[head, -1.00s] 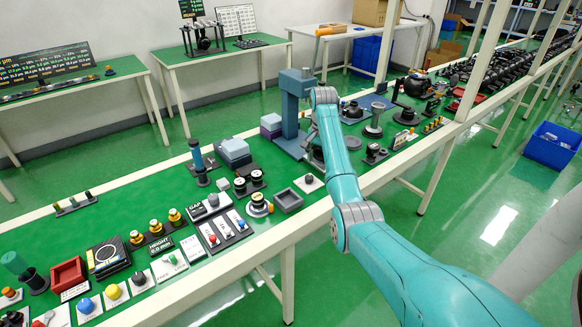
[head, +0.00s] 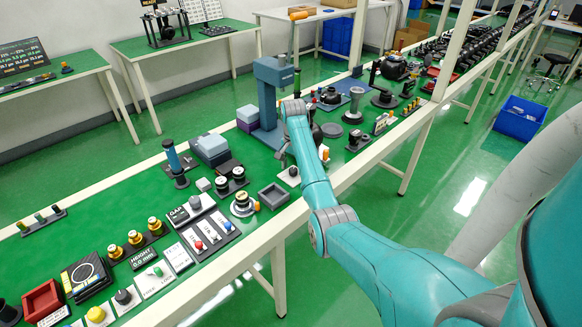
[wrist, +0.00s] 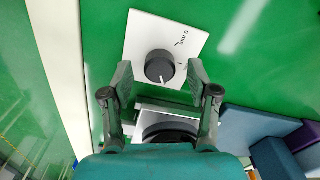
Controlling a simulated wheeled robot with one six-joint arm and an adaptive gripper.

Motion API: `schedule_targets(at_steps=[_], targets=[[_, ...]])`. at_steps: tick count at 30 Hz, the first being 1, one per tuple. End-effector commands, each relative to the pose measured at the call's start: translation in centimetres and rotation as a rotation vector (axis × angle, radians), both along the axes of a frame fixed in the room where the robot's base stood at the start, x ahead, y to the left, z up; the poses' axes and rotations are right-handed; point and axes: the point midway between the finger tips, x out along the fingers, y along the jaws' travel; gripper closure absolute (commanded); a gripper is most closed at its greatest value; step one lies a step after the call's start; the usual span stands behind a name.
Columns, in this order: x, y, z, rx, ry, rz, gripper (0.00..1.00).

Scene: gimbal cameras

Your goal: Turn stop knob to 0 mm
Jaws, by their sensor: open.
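The stop knob (wrist: 159,66) is a dark round knob on a white plate (wrist: 146,27) in the wrist view. A short pale pointer line on the knob points towards the bottom of the picture. Ticks and a "0 mm" label are printed on the plate to the knob's upper right, and the pointer is not on that label. My gripper (wrist: 160,79) is open, with one finger left and one right of the knob in the picture, apart from it. In the head view the plate (head: 290,176) is partly hidden by my gripper (head: 284,157).
A grey-blue press column (head: 268,105) stands behind my gripper. A grey square tray (head: 273,195) lies near the bench's front edge, left of the plate. A dark round part on a pale base shows behind the fingers in the wrist view (wrist: 170,131).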

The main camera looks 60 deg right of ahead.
Motion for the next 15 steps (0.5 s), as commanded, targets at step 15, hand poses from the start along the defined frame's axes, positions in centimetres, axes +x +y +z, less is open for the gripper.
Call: schedule_targets(at_steps=[15], targets=[[-0.34,0.14,-1.09,0.0,0.0,-0.002,0.55]])
